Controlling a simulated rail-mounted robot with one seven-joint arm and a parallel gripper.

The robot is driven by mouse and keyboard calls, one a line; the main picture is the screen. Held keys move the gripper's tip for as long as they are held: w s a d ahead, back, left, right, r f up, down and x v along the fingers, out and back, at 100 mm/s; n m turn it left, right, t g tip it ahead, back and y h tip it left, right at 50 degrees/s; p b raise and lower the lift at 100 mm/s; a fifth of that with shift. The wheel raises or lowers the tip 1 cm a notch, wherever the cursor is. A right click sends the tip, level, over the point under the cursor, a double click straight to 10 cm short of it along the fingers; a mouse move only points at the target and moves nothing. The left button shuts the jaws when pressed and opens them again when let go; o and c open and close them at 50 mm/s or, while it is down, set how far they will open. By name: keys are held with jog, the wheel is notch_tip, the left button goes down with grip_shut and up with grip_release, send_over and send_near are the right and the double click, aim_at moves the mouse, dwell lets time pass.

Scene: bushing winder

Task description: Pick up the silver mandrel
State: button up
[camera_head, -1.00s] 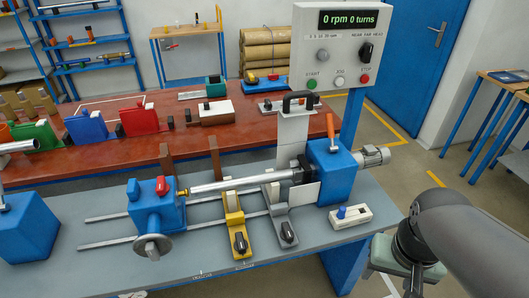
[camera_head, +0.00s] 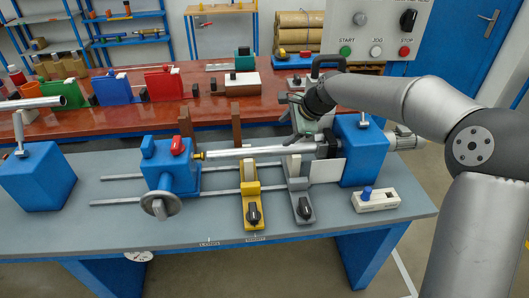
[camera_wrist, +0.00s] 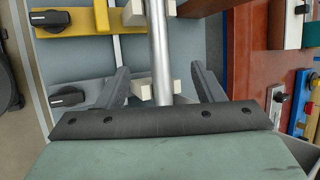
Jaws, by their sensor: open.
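The silver mandrel (camera_head: 232,153) is a long bright rod lying level in the winder. It spans from the blue tailstock (camera_head: 170,173) with a red knob to the dark chuck at the blue headstock (camera_head: 357,152). My gripper (camera_head: 296,135) is over the mandrel's right part, near the chuck. In the wrist view the mandrel (camera_wrist: 160,45) runs up the picture between the two dark fingers of my gripper (camera_wrist: 159,78). The fingers are open, one on each side, with a gap to the rod. Their height above it is hard to judge. The gripper's palm hides the rod's near end.
A yellow rest (camera_head: 251,195) and a grey rest (camera_head: 299,192), each with a pale block, stand under the mandrel. A white box with a blue button (camera_head: 376,199) sits at front right. Another silver tube (camera_head: 35,103) lies at far left. Behind is a red-brown bench (camera_head: 130,122).

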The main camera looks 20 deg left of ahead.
jog(key=p, duration=0.1)
send_near(267, 148)
jog(key=x, duration=0.5)
jog(key=shift+s+a+r, duration=0.1)
jog(key=shift+a, duration=0.1)
jog(key=shift+d+p+x, duration=0.2)
jog(key=shift+p+x, duration=0.75)
jog(key=shift+x, duration=1.75)
grip_shut()
